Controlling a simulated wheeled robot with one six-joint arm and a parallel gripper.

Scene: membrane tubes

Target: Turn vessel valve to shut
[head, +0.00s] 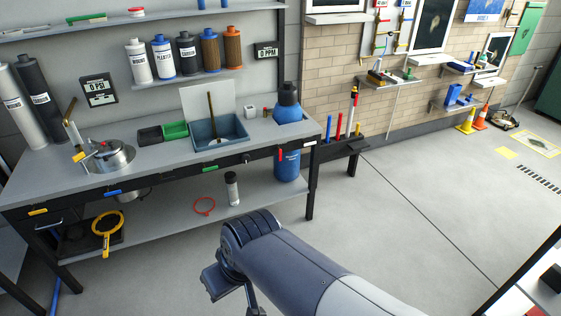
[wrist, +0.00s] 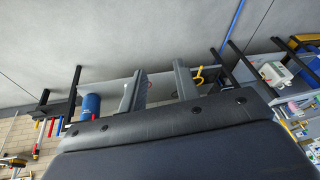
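A blue vessel with a dark top stands at the right end of the workbench; its upper part (head: 288,110) rises above the worktop and a blue body (head: 287,166) shows below it. A silver round pot (head: 108,155) with a small red part on its lid sits on the bench at the left. I cannot tell which part is the vessel valve or how it is set. My gripper (wrist: 158,87) shows in the wrist view with its fingers apart and nothing between them. A blue cylinder (wrist: 90,106) appears left of the fingers, well beyond them.
The workbench (head: 165,180) has a blue sink tray (head: 205,143) and green and black bins (head: 175,130). A lower shelf holds a red ring (head: 204,206) and a clear cylinder (head: 232,188).

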